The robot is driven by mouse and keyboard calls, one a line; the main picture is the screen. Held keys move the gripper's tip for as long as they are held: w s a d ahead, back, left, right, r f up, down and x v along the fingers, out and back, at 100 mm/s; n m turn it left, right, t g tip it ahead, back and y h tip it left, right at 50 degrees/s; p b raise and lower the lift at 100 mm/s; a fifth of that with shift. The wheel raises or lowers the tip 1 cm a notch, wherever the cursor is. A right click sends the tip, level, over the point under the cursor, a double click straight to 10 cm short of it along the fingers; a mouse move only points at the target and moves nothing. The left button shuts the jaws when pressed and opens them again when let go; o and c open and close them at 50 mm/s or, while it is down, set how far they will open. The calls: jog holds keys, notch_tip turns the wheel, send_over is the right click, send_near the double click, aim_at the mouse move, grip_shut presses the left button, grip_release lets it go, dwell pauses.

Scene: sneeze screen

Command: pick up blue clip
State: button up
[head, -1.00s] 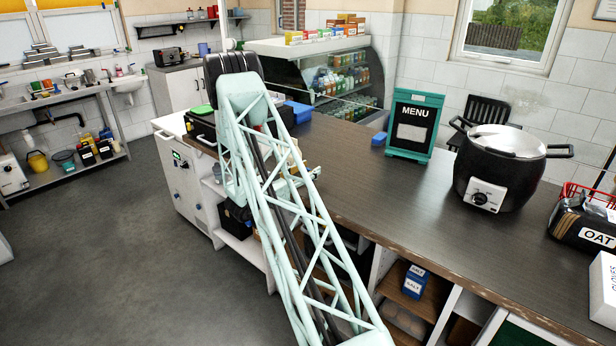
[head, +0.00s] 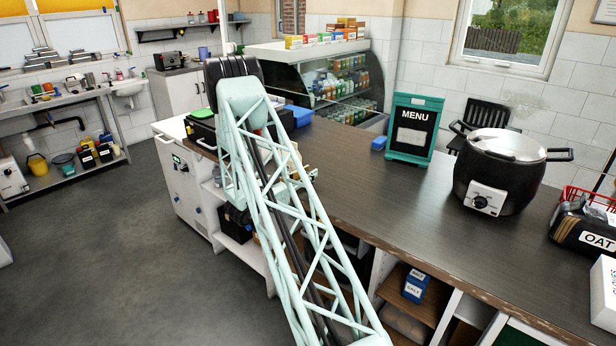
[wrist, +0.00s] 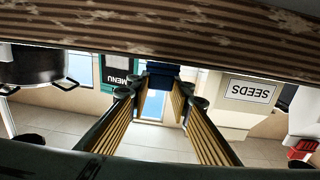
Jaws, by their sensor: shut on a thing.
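In the wrist view, my gripper (wrist: 162,90) reaches away from the camera with its two ribbed, gold-padded fingers. A dark blue piece, which looks like the blue clip (wrist: 163,71), sits at the fingertips, and the gripper is shut on it. Only part of the piece shows, just under the worn wooden edge (wrist: 160,42) in the picture. Whether it touches that edge I cannot tell.
The long dark counter (head: 400,215) carries a green MENU board (head: 412,128), a small blue block (head: 379,141) and a black cooker (head: 500,175). In the wrist view, the SEEDS box (wrist: 248,92) appears upside down at right. Open floor (head: 110,240) lies left of the counter.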

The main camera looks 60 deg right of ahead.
jog(key=shift+r, duration=0.15)
jog(key=shift+r+p, duration=0.3)
jog(key=shift+r, duration=1.35)
jog(key=s+a+r, duration=0.1)
jog(key=s+a, duration=0.8)
jog(key=a, duration=0.4)
jog(key=shift+s+r+p, duration=0.15)
jog(key=shift+r+p, duration=0.05)
jog(key=shift+p, duration=0.1)
